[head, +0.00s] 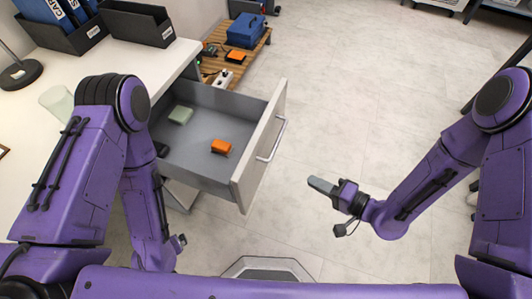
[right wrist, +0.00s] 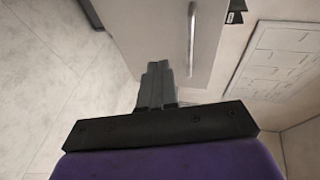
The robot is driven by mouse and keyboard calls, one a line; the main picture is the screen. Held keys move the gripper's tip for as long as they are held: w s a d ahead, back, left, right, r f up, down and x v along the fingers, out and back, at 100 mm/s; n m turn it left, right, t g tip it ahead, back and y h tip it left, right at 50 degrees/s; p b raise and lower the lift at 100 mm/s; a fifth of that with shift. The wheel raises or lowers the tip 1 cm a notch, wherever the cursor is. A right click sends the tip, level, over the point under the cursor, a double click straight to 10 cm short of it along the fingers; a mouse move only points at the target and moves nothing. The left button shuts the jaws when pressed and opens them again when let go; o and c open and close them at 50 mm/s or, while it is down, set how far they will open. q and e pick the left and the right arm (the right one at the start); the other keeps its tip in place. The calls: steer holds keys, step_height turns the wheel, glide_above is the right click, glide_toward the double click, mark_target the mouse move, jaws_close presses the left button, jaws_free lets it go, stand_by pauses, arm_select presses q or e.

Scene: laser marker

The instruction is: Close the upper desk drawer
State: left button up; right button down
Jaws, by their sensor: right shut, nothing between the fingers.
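The upper desk drawer (head: 215,178) is pulled well out from the white desk (head: 155,70) in the head view. Its pale front panel (head: 262,150) carries a metal bar handle (head: 273,140). My right gripper (head: 318,185) is shut and empty, to the right of the front panel and apart from it, pointing toward it. In the right wrist view my shut fingers (right wrist: 157,80) show in front of the panel (right wrist: 145,35), with the handle (right wrist: 191,38) to their right. My left gripper (head: 178,242) is low beside the desk, small and partly hidden by my arm.
The floor (head: 350,110) right of the drawer is clear.

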step_height(320, 180, up, 7)
steer(key=s+a+n+g+y, duration=0.2)
steer(key=g+y, duration=0.1)
steer(key=y, duration=0.2)
steer(key=p, duration=0.1)
glide_toward(251, 158)
steer(key=x, duration=0.6)
steer(key=shift+w+a+r, duration=0.1)
steer(key=shift+a+r, duration=0.1)
steer(key=shift+a, duration=0.2)
